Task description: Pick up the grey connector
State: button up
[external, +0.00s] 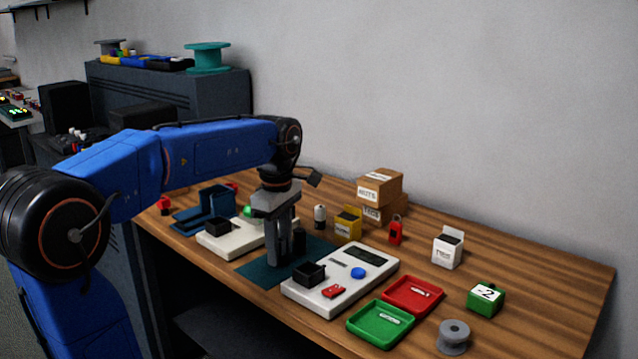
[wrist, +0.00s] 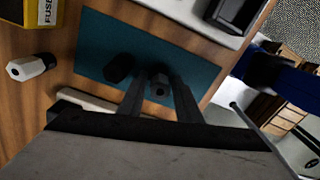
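The grey connector (wrist: 160,86) stands on the teal mat (wrist: 95,45), between the two fingers of my gripper (wrist: 160,78) in the wrist view. It looks dark grey with a round hole in its end. The fingers are apart, one on each side of it, with what look like narrow gaps. In the external view my gripper (external: 279,261) points straight down, low over the mat (external: 255,273). The grey connector is hard to make out there behind the fingers. A black connector (wrist: 119,68) stands close beside it on the mat; it also shows in the external view (external: 299,240).
A white connector (external: 320,216) stands behind the mat, near a yellow fuse box (external: 348,224). A white device with a black bin and blue button (external: 325,298) is at the mat's right. Red (external: 395,306) and green (external: 362,333) trays lie further right. Another white device (external: 215,245) is left.

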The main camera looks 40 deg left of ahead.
grip_shut()
jog(key=shift+r, duration=0.15)
